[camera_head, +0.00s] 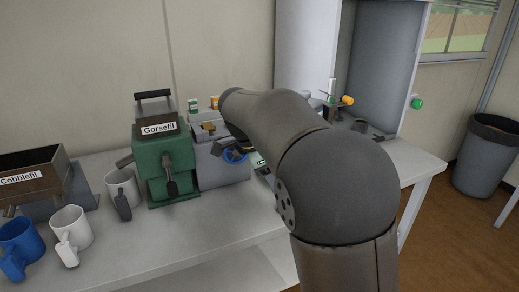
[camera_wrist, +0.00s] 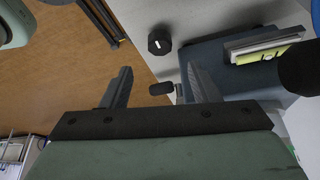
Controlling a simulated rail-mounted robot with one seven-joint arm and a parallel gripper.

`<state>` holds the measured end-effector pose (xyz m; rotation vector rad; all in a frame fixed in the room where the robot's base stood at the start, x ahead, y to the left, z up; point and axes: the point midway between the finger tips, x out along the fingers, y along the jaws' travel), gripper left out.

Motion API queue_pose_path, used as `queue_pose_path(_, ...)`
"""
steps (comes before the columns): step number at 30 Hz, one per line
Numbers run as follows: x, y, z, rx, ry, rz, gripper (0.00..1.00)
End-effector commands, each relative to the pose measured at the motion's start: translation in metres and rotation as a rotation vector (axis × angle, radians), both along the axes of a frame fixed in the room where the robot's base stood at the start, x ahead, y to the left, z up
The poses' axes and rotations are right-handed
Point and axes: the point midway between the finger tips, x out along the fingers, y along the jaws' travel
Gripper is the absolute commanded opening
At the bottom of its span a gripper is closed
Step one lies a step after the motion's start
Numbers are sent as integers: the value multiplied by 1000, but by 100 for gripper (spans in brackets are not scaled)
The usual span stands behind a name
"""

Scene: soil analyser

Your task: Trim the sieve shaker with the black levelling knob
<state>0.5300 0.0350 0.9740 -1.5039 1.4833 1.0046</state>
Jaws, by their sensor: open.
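In the wrist view my gripper (camera_wrist: 158,68) is open, with its two dark fingers apart and nothing held between them. A black faceted knob (camera_wrist: 160,40) with a white mark shows just past the fingertips, on a pale surface. A smaller black rounded piece (camera_wrist: 161,88) shows between the fingers near a table edge; I cannot tell which of the two is the levelling knob. A blue-grey housing (camera_wrist: 215,65) lies beyond the right finger, perhaps the sieve shaker. In the head view my arm hides my gripper and no black knob can be made out.
In the head view a green machine labelled Gorsefil (camera_head: 165,160) stands beside a grey machine (camera_head: 222,172) with a blue ring. A Cobblefil box (camera_head: 35,175) and several mugs stand left. A bin (camera_head: 487,155) is on the floor at right.

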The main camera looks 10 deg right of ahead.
Motion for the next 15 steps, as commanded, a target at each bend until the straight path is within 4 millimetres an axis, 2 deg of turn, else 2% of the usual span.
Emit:
queue_pose_path(1, 1, 6, 15, 1, -4, 2, 55)
queue_pose_path(6, 0, 20, 50, 1, -3, 1, 55)
queue_pose_path(10, 0, 28, 68, 0, -1, 0, 55)
queue_pose_path(15, 0, 33, 80, 0, 1, 0, 55)
